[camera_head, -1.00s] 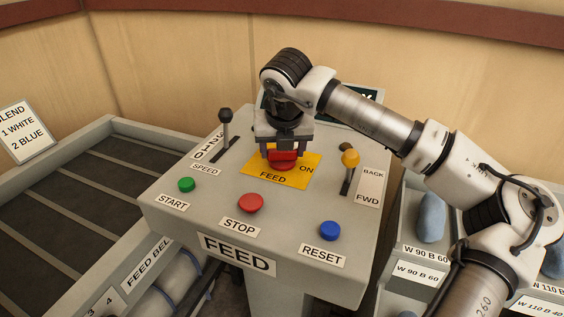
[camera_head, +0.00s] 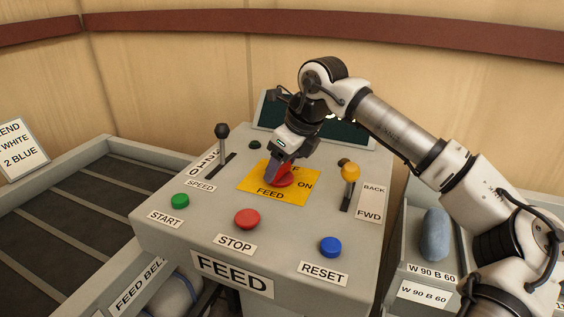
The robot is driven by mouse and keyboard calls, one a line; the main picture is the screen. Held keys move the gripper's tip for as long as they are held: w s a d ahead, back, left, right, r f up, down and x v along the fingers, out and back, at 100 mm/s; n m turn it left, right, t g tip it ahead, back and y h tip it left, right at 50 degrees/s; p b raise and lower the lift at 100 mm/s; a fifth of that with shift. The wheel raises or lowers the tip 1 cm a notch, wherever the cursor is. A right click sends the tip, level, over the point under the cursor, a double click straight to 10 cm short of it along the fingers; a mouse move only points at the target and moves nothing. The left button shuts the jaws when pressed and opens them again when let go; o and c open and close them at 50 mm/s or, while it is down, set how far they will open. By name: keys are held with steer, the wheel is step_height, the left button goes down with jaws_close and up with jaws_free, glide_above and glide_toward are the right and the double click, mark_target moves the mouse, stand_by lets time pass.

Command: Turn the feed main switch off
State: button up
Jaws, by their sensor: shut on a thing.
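The feed main switch (camera_head: 281,181) is a red rotary knob on a yellow plate (camera_head: 259,191) on top of the grey feed console. The plate reads "FEED" with "ON" at its right; a label at its top edge is partly hidden, with an "F" showing. My gripper (camera_head: 280,168) is shut on the red knob from above and is tilted, its wrist leaning to the upper right. The fingers cover much of the knob, so its exact pointing direction is hard to tell.
A black-knobbed speed lever (camera_head: 223,140) stands left of the plate, and a yellow-knobbed lever (camera_head: 350,175) right of it. Green start (camera_head: 180,201), red stop (camera_head: 247,219) and blue reset (camera_head: 331,247) buttons line the front. A dark screen (camera_head: 345,133) is behind.

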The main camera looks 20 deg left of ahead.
steer(key=shift+n+g, duration=0.4)
steer(key=shift+n, duration=0.7)
steer(key=o, duration=1)
steer(key=v, duration=1.4)
steer(key=shift+w+d+b, duration=0.1)
steer(key=shift+b, duration=0.25)
